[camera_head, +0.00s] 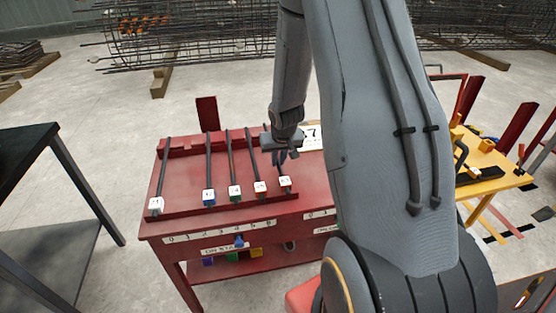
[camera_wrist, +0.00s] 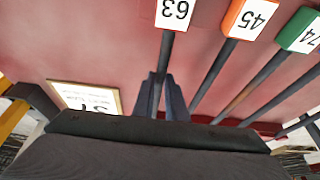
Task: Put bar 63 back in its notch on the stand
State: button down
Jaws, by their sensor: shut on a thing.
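Bar 63 is a dark rod with a white-faced red tag (camera_wrist: 175,12) reading 63. My gripper (camera_wrist: 163,98) is shut on its rod in the wrist view. In the head view my gripper (camera_head: 281,158) is over the right end of the red stand (camera_head: 180,182), and the tag of bar 63 (camera_head: 285,184) shows just below it, at the right end of the row of tags. Bar 63 lies roughly parallel to the other bars. Whether it rests in a notch or just above one cannot be told; my wrist hides its far end.
Bar 45 (camera_wrist: 246,18) with an orange tag and bar 74 (camera_wrist: 299,32) with a green tag lie beside it. Blue-tagged (camera_head: 208,197) and white-tagged (camera_head: 156,204) bars lie farther left. A white sign (camera_head: 311,136) stands right of my gripper. A dark table (camera_head: 25,150) is at left.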

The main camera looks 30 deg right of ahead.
jog(key=shift+f+b, duration=0.3)
jog(key=c, duration=1.8)
grip_release()
jog(key=shift+o, duration=0.2)
jog(key=shift+r, duration=0.15)
jog(key=shift+r+p, duration=0.45)
jog(key=shift+p, duration=0.25)
jog(key=p+v, duration=0.8)
jog(key=v, duration=0.4)
jog(key=s+a+r+n+g, duration=0.1)
jog(key=s+a+r, duration=0.5)
jog(key=s+a, duration=0.2)
jog(key=s+a+r+n+g+y, duration=0.1)
jog(key=s+a+r+n, duration=0.1)
jog(key=s+a+r, duration=0.4)
jog(key=s+a, duration=0.2)
jog(key=s, duration=0.2)
jog(key=shift+s, duration=0.25)
